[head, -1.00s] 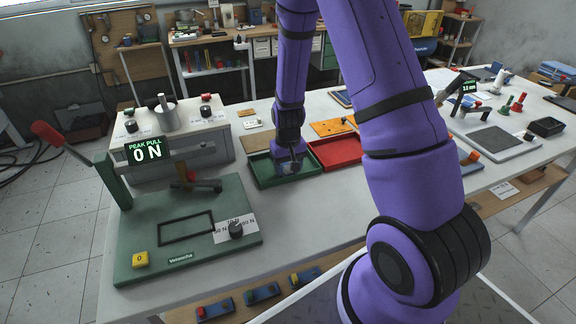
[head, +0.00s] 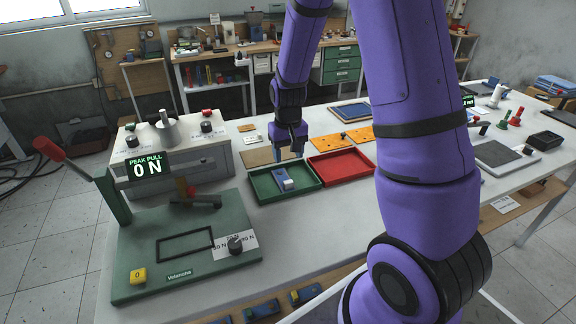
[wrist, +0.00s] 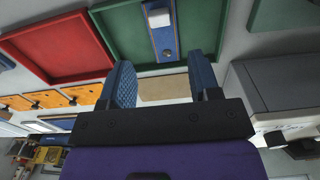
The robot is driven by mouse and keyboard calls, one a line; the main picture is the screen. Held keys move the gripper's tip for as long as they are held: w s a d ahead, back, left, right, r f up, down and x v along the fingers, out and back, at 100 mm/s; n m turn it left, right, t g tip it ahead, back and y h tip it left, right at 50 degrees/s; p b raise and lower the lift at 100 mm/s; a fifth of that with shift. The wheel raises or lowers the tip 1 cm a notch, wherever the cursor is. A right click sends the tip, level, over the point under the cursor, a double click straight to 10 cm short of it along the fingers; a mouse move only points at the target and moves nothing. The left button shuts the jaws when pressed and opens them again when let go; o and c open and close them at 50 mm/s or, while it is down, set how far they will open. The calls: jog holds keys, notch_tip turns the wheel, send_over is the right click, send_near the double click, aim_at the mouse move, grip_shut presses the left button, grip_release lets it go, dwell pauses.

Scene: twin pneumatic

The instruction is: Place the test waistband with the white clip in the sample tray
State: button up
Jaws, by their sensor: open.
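A blue test waistband (head: 284,183) with a pale clip lies flat in the green tray (head: 262,198) on the bench. The wrist view shows its white clip (wrist: 158,17) on the blue strip (wrist: 165,42), inside the green tray (wrist: 120,45). My gripper (head: 291,152) is above the back edge of the green tray, apart from the waistband. In the wrist view my two blue fingers (wrist: 161,62) are spread with nothing between them.
A red tray (head: 340,182) adjoins the green one on the right. The pull tester (head: 185,258), with a display reading 0 N, stands at the left. Orange boards (head: 330,142) lie behind the trays. Other clipped strips (head: 262,310) lie on the lower shelf.

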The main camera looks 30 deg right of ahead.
jog(key=s+a+r+t, duration=0.1)
jog(key=s+a+r, duration=0.15)
jog(key=r, duration=0.45)
jog(key=s+a+r+n+t, duration=0.1)
jog(key=s+r, duration=0.3)
jog(key=r, duration=0.2)
jog(key=s+a+r+t, duration=0.1)
jog(key=s+r, duration=0.3)
jog(key=r, duration=0.3)
jog(key=s+a+r+t, duration=0.1)
jog(key=s+r, duration=0.2)
jog(key=s, duration=0.4)
jog(key=s+a+r+n+t, duration=0.1)
jog(key=s+r, duration=0.3)
jog(key=s, duration=0.3)
jog(key=shift+a, duration=0.15)
jog(key=shift+r, duration=0.1)
